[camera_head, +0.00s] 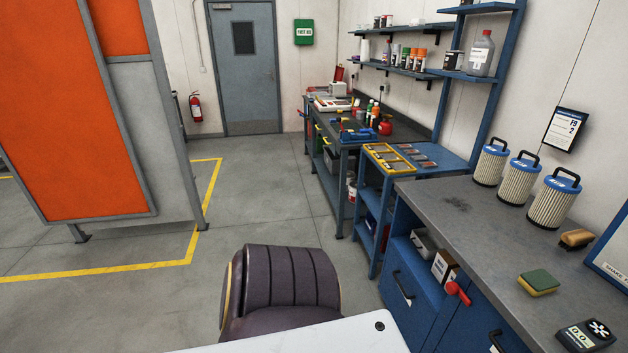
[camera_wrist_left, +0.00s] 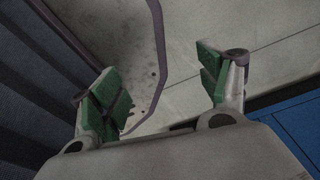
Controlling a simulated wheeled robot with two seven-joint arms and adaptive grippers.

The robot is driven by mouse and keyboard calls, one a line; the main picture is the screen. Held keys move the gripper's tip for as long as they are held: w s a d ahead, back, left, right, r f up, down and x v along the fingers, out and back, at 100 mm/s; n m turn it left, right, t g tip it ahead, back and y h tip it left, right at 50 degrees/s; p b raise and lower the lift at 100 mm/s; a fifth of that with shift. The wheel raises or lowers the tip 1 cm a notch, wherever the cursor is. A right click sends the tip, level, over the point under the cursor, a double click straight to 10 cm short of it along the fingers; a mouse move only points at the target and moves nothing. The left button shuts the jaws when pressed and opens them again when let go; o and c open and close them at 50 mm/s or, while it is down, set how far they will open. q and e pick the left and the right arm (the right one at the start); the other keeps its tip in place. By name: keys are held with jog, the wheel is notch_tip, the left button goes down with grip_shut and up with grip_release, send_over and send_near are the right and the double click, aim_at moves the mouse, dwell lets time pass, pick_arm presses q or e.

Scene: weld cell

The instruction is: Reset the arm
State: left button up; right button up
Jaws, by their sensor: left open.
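My left gripper (camera_wrist_left: 163,92) shows in the left wrist view, its two green-padded fingers spread wide apart. It is open, and nothing is held between the pads. Bare grey floor (camera_wrist_left: 190,30) lies beyond the fingers, and a thin dark curved strip (camera_wrist_left: 159,60) crosses the view between them. Neither gripper can be made out in the head view. My right gripper is in neither view.
A grey-topped blue workbench (camera_head: 465,225) runs along the right, with several filters, a sponge (camera_head: 538,282) and a brush (camera_head: 576,239). An orange partition (camera_head: 75,110) stands at left. Open floor (camera_head: 120,310) lies between them. A ribbed dark surface (camera_wrist_left: 35,90) fills the left wrist view's left side.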

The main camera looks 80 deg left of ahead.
pick_arm(q)
jog(key=shift+s+a+f, duration=0.1)
jog(key=shift+s+f, duration=0.05)
jog(key=shift+s, duration=0.4)
jog(key=shift+s+a+f, duration=0.1)
jog(key=shift+s, duration=0.45)
dwell(0.4)
